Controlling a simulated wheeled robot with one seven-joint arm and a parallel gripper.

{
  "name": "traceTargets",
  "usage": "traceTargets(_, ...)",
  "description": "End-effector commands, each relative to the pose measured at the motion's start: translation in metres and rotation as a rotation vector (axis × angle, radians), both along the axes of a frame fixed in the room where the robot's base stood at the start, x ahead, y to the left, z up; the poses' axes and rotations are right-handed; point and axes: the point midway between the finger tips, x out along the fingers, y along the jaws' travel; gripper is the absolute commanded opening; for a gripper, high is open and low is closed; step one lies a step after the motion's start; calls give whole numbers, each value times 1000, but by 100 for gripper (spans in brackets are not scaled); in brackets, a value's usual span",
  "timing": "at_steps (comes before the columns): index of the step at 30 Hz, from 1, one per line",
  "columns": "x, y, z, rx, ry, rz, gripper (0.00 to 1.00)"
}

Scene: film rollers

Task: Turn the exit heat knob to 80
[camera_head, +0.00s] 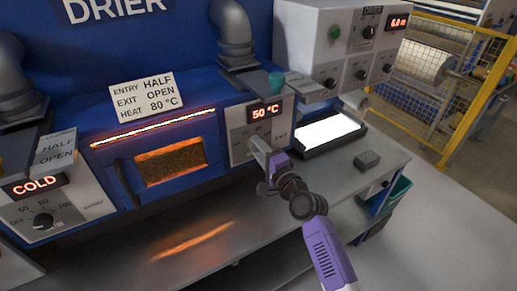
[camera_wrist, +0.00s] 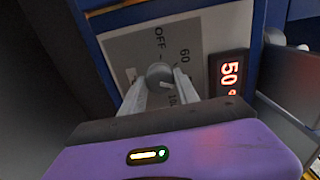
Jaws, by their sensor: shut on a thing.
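The exit heat knob (camera_wrist: 159,75) is a round grey knob on a light panel in the wrist view. The fingers of my gripper (camera_wrist: 160,86) lie on both sides of it, shut on it. The dial marks OFF and 60 show beside it; other marks are partly hidden by the fingers. The red display (camera_wrist: 229,72) beside the dial starts with 50. In the head view the exit panel (camera_head: 238,139) has a display (camera_head: 265,112) reading 50 °C. My gripper (camera_head: 259,148) reaches the panel there and hides the knob.
A sign (camera_head: 144,97) reads entry half, exit open, heat 80 °C. A left panel (camera_head: 68,208) shows COLD above its own knob (camera_head: 43,221). A control box (camera_head: 340,50) with several knobs stands upper right. A dark block (camera_head: 367,160) lies on the grey bench (camera_head: 190,225).

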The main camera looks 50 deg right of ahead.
Motion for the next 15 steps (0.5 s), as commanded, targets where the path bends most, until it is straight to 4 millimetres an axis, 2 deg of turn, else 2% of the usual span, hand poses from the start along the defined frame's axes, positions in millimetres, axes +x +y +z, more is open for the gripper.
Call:
traceTargets(1,-1,-1,-2,1,3,-1,41)
traceTargets(4,-1,-1,-2,1,3,-1,59)
traceTargets(15,-4,1,-1,0,2,0,59)
